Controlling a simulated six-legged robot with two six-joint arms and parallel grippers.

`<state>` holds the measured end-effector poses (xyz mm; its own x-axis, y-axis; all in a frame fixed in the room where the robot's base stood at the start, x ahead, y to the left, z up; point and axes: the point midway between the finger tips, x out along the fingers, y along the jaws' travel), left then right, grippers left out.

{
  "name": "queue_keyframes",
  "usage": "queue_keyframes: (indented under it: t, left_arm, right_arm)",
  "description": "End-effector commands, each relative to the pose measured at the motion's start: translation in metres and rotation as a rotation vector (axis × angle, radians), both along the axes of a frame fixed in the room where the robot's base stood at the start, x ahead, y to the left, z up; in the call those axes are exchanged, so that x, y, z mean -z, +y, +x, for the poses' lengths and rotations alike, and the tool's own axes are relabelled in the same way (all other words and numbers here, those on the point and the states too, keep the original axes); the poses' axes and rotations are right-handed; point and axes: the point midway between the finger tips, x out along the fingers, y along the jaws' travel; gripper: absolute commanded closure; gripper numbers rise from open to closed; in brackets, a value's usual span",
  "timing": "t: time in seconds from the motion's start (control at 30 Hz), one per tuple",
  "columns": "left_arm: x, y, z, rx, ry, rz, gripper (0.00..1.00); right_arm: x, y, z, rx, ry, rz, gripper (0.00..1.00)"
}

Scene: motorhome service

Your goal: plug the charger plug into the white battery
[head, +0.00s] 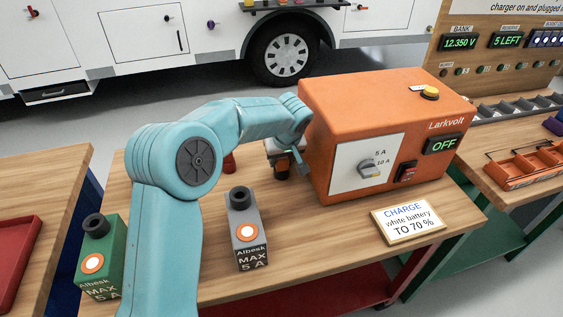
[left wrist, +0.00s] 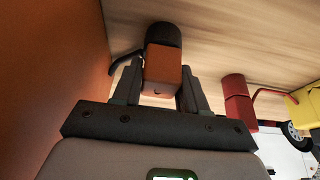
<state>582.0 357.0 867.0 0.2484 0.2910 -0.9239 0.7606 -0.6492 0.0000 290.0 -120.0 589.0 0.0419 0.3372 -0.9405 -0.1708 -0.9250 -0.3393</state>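My left gripper (head: 284,168) is beside the left face of the orange charger (head: 345,110), low over the table and partly hidden by my arm. In the left wrist view its fingers (left wrist: 160,92) are closed against both sides of an orange block with a black end, which looks like the charger plug (left wrist: 163,65). A dark cable shows beside it. A grey battery (head: 246,228) and a green battery (head: 102,258) stand upright on the table, each with a black round top. No clearly white battery shows; the grey one is palest. My right gripper is out of view.
The charger display reads OFF. A sign (head: 407,220) reading "CHARGE white battery TO 70 %" lies at the front right. A red cylinder (left wrist: 238,100) and a yellow object (left wrist: 302,106) show in the wrist view. Bare wooden table (head: 300,245) lies right of the grey battery.

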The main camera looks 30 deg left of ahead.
Motion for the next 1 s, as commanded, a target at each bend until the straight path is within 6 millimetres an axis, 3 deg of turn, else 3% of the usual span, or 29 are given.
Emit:
queue_keyframes:
  t: [0.27,0.47,0.57,0.8,1.0]
  left_arm:
    - [-0.002,0.000,0.000,0.000,0.000,0.000,0.89]
    - [-0.022,0.000,0.001,0.000,-0.004,0.002,0.89]
    - [-0.043,0.000,0.001,-0.001,-0.005,0.001,0.89]
    - [-0.120,-0.001,0.001,0.000,-0.007,0.000,0.89]
    - [-0.171,0.000,0.001,0.000,-0.003,0.000,0.89]
  right_arm:
    - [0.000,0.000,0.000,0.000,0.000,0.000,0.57]
    - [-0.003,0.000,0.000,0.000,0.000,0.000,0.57]
    - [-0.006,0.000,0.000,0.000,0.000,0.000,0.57]
    - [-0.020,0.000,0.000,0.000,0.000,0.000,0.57]
    - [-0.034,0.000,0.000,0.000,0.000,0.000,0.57]
